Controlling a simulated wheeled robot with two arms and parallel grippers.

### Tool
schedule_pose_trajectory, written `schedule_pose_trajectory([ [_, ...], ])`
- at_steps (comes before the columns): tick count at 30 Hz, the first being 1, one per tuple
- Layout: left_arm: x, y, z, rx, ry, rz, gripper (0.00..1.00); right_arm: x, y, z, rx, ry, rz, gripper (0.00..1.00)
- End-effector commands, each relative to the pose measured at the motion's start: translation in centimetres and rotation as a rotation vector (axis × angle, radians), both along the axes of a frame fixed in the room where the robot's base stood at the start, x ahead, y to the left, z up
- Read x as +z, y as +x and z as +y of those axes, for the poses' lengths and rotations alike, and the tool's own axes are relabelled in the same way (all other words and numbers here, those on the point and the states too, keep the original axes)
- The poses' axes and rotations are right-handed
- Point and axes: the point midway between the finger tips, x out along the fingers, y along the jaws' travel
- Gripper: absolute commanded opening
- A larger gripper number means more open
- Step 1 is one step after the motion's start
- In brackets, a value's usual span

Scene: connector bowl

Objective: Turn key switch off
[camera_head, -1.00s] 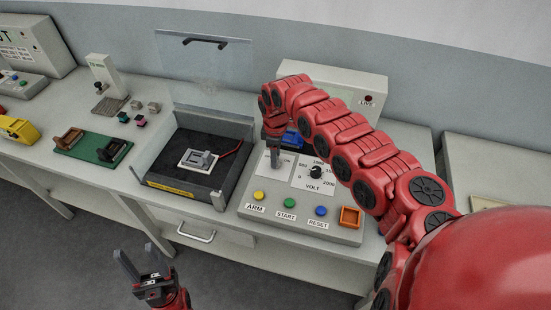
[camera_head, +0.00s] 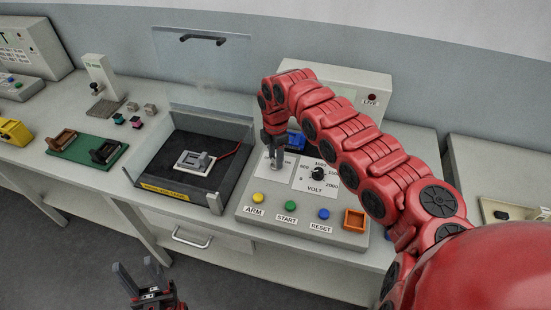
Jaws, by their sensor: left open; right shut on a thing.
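The key switch is on the light panel (camera_head: 245,188), left of the black VOLT knob (camera_head: 324,174). My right gripper (camera_head: 274,162) points straight down over the switch's white plate (camera_head: 288,172). It is shut on the key of the switch; the fingers hide most of the key. My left gripper (camera_head: 142,282) is open and empty, low in front of the bench, well away from the panel.
Yellow ARM (camera_head: 257,197), green START (camera_head: 291,205) and blue RESET (camera_head: 324,214) buttons line the panel's front, with an orange square holder (camera_head: 355,220) at right. A black open-topped box (camera_head: 213,203) with a raised clear lid (camera_head: 205,65) stands left. A box with a LIVE lamp (camera_head: 372,99) is behind.

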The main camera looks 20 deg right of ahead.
Motion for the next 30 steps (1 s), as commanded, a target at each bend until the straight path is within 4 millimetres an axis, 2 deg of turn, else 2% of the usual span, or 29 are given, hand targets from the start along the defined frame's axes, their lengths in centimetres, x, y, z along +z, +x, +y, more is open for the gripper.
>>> schedule_pose_trajectory([
  [16,-0.19,0.00,0.00,0.000,0.000,0.000,0.50,0.08,0.08,-0.08,0.024,-0.002,-0.002,0.00],
  [17,-0.20,0.00,0.00,0.000,0.000,0.000,0.50,0.08,0.08,-0.08,0.024,-0.002,-0.002,0.51],
  [21,-0.20,0.00,0.00,0.000,0.000,0.000,0.50,0.06,0.05,-0.06,0.024,-0.001,-0.002,0.76],
  [30,-0.24,0.00,0.00,0.000,0.000,0.000,0.50,0.09,0.05,-0.02,0.024,0.000,-0.002,0.78],
])
